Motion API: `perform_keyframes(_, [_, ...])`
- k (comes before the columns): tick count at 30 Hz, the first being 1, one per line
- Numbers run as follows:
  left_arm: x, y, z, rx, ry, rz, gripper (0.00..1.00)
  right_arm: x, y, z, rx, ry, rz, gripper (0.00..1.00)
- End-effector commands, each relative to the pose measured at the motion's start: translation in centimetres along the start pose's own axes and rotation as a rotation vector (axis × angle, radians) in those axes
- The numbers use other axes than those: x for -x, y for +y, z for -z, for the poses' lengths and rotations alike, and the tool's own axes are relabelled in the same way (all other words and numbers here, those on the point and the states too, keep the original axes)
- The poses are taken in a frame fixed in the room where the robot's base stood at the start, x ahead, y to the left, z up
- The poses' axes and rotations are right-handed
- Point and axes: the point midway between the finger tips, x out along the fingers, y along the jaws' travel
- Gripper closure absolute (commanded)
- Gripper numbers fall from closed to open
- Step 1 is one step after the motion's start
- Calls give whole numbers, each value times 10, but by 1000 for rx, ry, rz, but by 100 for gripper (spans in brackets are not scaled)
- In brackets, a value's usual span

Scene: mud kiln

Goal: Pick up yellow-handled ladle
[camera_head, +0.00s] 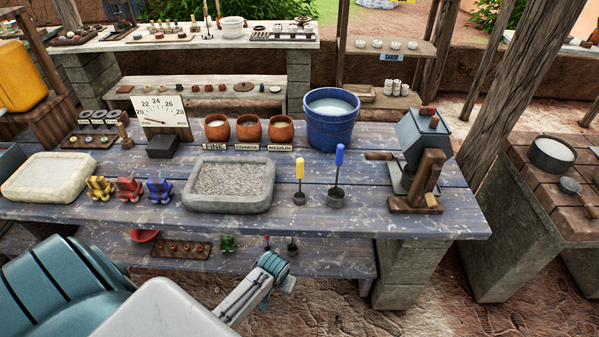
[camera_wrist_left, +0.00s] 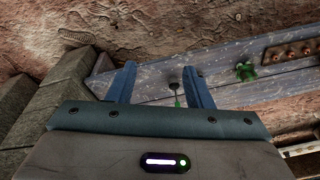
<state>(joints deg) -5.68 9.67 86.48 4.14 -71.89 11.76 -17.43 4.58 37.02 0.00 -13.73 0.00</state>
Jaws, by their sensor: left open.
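The yellow-handled ladle (camera_head: 300,169) stands upright, its dark cup down, on the blue-grey table top (camera_head: 330,222), right of the stone tray. A blue-handled ladle (camera_head: 339,158) stands just right of it. My left arm reaches in from the bottom left. Its end, with the left gripper (camera_head: 285,284), is low, in front of the lower shelf, below and apart from the yellow-handled ladle. In the left wrist view the left gripper (camera_wrist_left: 160,88) is open, with nothing held. The yellow-handled ladle is not seen there; a green-handled ladle (camera_wrist_left: 178,101) shows between the fingers. My right gripper is not in view.
A grey stone tray (camera_head: 190,207) sits left of the ladle, a blue bucket (camera_head: 333,130) behind it, and a grey mill (camera_head: 420,140) to the right. The lower shelf (camera_head: 325,268) holds small ladles and a wooden tray (camera_head: 165,250). A stone leg (camera_head: 408,275) stands at right.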

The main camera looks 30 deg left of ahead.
Motion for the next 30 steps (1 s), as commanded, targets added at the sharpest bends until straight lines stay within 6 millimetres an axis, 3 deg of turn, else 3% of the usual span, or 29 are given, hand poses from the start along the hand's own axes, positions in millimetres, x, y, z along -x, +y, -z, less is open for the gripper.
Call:
perform_keyframes(1, [22, 3, 23, 15, 15, -3, 54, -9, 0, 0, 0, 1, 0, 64])
perform_keyframes(3, [56, 3, 49, 44, 15, -1, 54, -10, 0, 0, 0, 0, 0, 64])
perform_keyframes(6, [91, 2, 80, 93, 4, 3, 54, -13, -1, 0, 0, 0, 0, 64])
perform_keyframes(11, [126, -5, 126, 176, -21, 11, 54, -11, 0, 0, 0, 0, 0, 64])
perform_keyframes(17, [168, -19, 196, 314, -61, 17, 54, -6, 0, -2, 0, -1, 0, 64])
perform_keyframes(21, [216, -36, 256, 449, -103, 16, 54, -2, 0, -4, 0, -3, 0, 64])
perform_keyframes(24, [249, -45, 288, 534, -133, 11, 54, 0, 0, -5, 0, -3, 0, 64])
perform_keyframes(30, [296, -59, 324, 641, -174, 0, 54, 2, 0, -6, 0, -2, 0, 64])
